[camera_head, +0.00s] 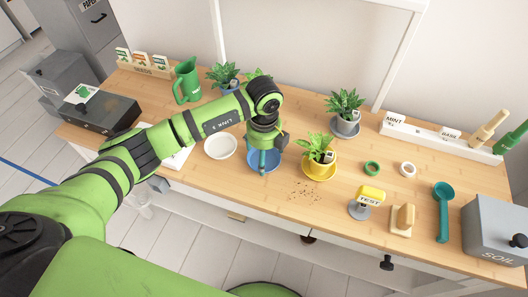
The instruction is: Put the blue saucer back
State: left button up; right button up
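The blue saucer (255,168) is near the middle of the desk, partly covered by my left gripper. My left gripper (263,162) points down over the saucer; whether its fingers are shut on the rim cannot be told. A plant in a blue pot (228,86) stands at the back left, partly behind my arm; its base is not clear. My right gripper is not in view.
A white saucer (220,146) lies just left of the blue one. A plant in a yellow pot (319,168) stands close on the right, with dark crumbs (303,190) in front. A green jug (187,80) stands at the back left. A grey soil box (492,232) is at the right.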

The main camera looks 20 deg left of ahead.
pick_arm(q)
jog(key=o, duration=1.1)
jog(key=shift+o, duration=0.2)
notch_tip(320, 180, up, 12)
jog(key=b, duration=0.2)
